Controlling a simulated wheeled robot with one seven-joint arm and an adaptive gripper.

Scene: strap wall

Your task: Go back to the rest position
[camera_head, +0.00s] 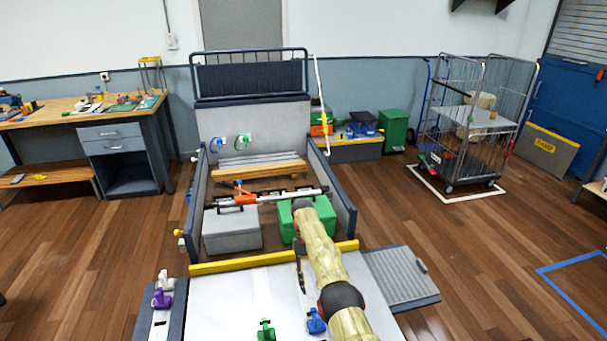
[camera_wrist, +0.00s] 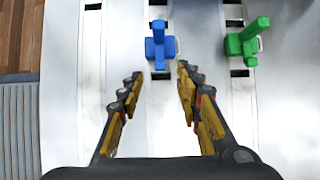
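My gripper (camera_head: 301,287) hangs down over the white panel (camera_head: 232,300) in the head view, at the end of my yellowish arm. In the wrist view my gripper (camera_wrist: 159,76) is open, with nothing between its fingers. A blue buckle-like piece (camera_wrist: 159,46) is just beyond the fingertips and looks apart from them. A green piece (camera_wrist: 241,42) is to its right. In the head view the blue piece (camera_head: 315,322) is close to my arm, and the green piece (camera_head: 265,331) is left of it.
A purple piece (camera_head: 161,298) is at the panel's left side. Behind a yellow bar (camera_head: 230,263) are a grey box (camera_head: 230,231) and a green box (camera_head: 284,222), under a rail with an orange piece (camera_head: 245,200). A wire cart (camera_head: 462,128) stands right.

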